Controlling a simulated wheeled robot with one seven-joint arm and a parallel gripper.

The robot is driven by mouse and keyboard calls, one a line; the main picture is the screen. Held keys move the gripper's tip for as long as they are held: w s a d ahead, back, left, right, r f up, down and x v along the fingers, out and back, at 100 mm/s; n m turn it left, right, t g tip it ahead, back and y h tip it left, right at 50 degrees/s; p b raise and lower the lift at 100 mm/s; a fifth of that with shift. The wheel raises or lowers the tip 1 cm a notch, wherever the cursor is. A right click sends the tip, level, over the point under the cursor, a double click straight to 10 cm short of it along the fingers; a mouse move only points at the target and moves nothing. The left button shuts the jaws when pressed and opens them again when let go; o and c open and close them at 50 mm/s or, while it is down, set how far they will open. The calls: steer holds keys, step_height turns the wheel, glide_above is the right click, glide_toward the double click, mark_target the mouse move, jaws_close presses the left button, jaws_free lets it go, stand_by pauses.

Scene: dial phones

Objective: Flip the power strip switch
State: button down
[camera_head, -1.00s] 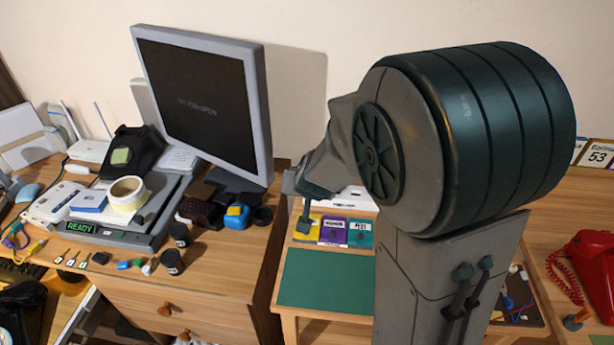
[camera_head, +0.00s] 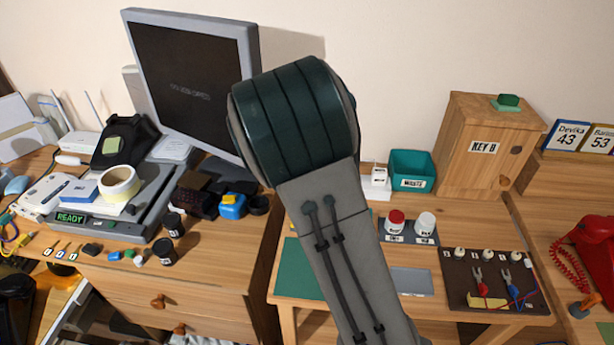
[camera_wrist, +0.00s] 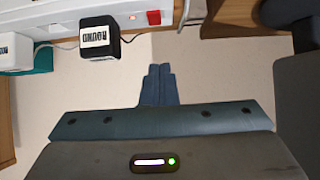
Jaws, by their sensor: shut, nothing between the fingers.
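The white power strip (camera_wrist: 110,12) shows along the top of the wrist view, with a small red light (camera_wrist: 133,17) on its face. A black plug block (camera_wrist: 97,42) marked ROUND and a white block (camera_wrist: 15,50) sit at the strip's edge. My gripper (camera_wrist: 158,72) is shut and empty, apart from the strip and below it in the picture. In the head view my arm hides the gripper and most of the strip's area.
A teal WASTE bin (camera_head: 412,172) and a wooden KEY B cabinet (camera_head: 488,148) stand at the back of the right desk. Red and white jars (camera_head: 396,222) and a tool board (camera_head: 492,282) lie in front. The monitor (camera_head: 190,85) stands left of my arm.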

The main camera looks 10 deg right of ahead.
steer(key=f, duration=0.1)
steer(key=w+f, duration=0.1)
steer(key=f+b, duration=0.1)
steer(key=shift+w+d+f, duration=0.3)
steer(key=shift+f, duration=0.1)
steer(key=shift+w+f, duration=0.1)
steer(key=shift+f, duration=0.5)
